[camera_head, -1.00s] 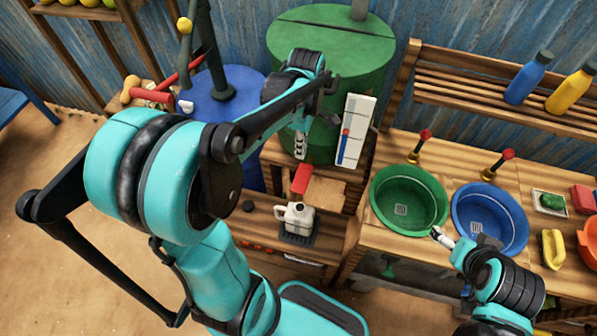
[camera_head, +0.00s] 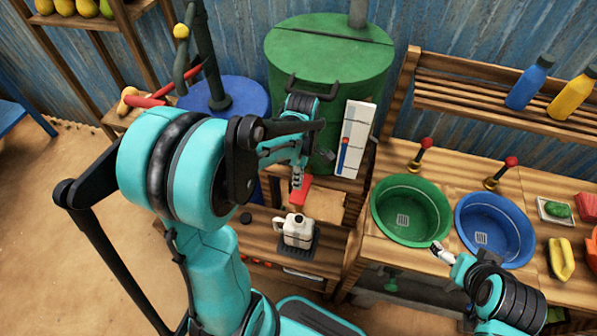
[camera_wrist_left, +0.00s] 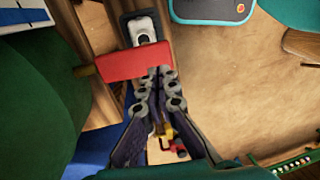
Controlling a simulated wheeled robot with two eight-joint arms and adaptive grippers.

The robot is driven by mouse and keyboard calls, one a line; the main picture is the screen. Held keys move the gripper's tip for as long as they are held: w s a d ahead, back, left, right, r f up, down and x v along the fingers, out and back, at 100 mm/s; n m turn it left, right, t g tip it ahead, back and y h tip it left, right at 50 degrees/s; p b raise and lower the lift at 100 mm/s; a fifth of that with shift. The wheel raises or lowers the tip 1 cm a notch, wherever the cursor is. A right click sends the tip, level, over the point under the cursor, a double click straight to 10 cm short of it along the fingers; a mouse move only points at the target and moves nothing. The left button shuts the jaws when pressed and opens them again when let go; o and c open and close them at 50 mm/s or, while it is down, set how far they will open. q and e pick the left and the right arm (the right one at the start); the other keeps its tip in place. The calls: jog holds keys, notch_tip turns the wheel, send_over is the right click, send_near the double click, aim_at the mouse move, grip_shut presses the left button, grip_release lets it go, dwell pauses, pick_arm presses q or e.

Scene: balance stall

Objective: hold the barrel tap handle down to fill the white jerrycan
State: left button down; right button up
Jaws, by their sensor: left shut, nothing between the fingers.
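The red tap handle (camera_head: 302,189) sticks out in front of the green barrel (camera_head: 330,65). The white jerrycan (camera_head: 297,231) stands upright on a dark grate below it. My left gripper (camera_head: 297,184) is shut and empty, with its fingertips at the handle, partly covering it. In the left wrist view the red handle (camera_wrist_left: 140,62) lies just beyond the fingertips (camera_wrist_left: 160,78); I cannot tell whether they touch. The jerrycan (camera_wrist_left: 143,29) shows past the handle. My right gripper (camera_head: 437,246) is by the green basin's rim; its jaws are too small to read.
A white gauge board (camera_head: 352,140) with a red and blue column stands right of the barrel. A blue barrel (camera_head: 250,95) is on the left. Green (camera_head: 410,185) and blue (camera_head: 500,205) basins fill the right counter. A small black disc (camera_head: 246,218) lies left of the jerrycan.

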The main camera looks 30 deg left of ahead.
aim_at(296, 200)
pick_arm(q)
jog(key=shift+s+d+f+b, duration=0.1)
jog(key=shift+f+b, duration=0.15)
jog(key=shift+f, duration=0.5)
jog(key=shift+s+a+f+b, duration=0.15)
jog(key=shift+f+b, duration=0.1)
jog(key=shift+f, duration=0.5)
jog(key=shift+s+d+f+b, duration=0.15)
jog(key=shift+f+b, duration=0.1)
jog(key=shift+f, duration=0.5)
jog(key=f+t+b, duration=0.1)
jog(key=s+f+t+b, duration=0.1)
jog(key=f, duration=0.1)
jog(key=shift+d+f+t+y, duration=0.1)
jog(key=shift+d+t+y, duration=0.05)
jog(key=shift+t+y, duration=0.2)
jog(key=shift+f, duration=0.15)
dwell(4.9)
